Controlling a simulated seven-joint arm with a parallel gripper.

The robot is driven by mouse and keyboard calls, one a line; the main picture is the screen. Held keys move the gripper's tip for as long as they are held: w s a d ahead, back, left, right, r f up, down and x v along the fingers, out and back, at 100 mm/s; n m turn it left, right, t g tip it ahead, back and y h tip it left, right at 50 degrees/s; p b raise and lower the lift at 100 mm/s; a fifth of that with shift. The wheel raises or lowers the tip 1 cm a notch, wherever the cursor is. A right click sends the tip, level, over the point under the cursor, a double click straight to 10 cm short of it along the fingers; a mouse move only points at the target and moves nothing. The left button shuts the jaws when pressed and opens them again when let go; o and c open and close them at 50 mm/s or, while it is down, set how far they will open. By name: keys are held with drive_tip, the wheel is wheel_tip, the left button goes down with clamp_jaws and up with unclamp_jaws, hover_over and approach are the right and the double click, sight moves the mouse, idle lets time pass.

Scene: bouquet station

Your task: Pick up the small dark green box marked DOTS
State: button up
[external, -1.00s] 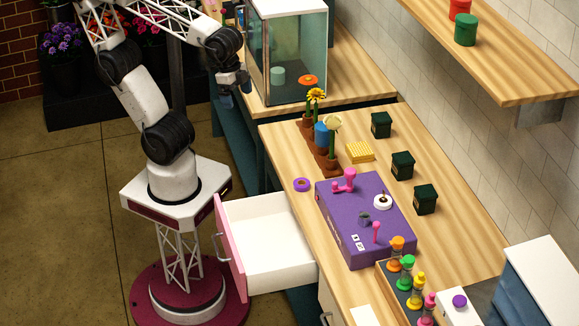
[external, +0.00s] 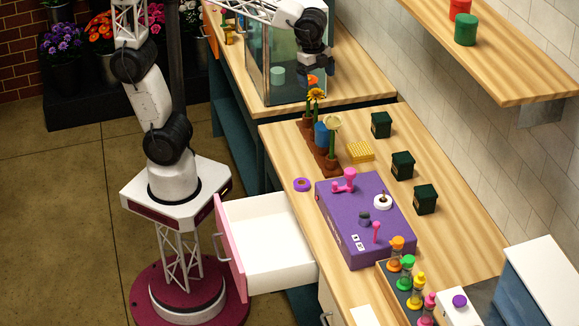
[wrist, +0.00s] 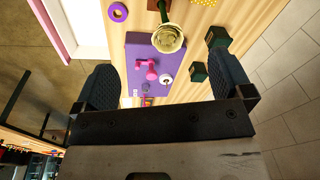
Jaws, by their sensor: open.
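Three small dark green boxes stand in a row on the wooden table in the external view: a far one (external: 381,125), a middle one (external: 402,166) and a near one (external: 425,200). Their markings are too small to read, so I cannot tell which says DOTS. In the wrist view, one green box (wrist: 217,37) and another (wrist: 198,72) show left of my right finger. My gripper (external: 315,70) is in front of the glass cabinet, beyond the flowers and apart from the boxes. The wrist view shows my gripper (wrist: 164,68) open, with nothing held between the fingers.
A purple control box (external: 350,225) with pink levers sits left of the green boxes. A drawer (external: 270,255) stands open. A shelf (external: 500,60) overhangs at right.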

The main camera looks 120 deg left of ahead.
drive_tip(key=w+a+f+m, duration=0.2)
drive_tip(key=w+a, duration=0.6)
drive_tip(key=a, duration=0.4)
drive_tip(key=m+g, duration=0.1)
drive_tip(key=m, duration=0.2)
hover_over(382, 116)
wheel_tip(382, 116, down, 3)
wheel_tip(382, 116, down, 17)
drive_tip(key=shift+s+a, duration=0.1)
drive_tip(key=shift+a, duration=0.05)
drive_tip(key=shift+f, duration=0.25)
drive_tip(key=shift+f, duration=1.3)
drive_tip(key=shift+d+f, duration=0.15)
drive_tip(key=shift+f, duration=1.15)
drive_tip(key=shift+d+f, duration=0.1)
drive_tip(key=shift+f, duration=1.2)
drive_tip(key=shift+c, duration=0.2)
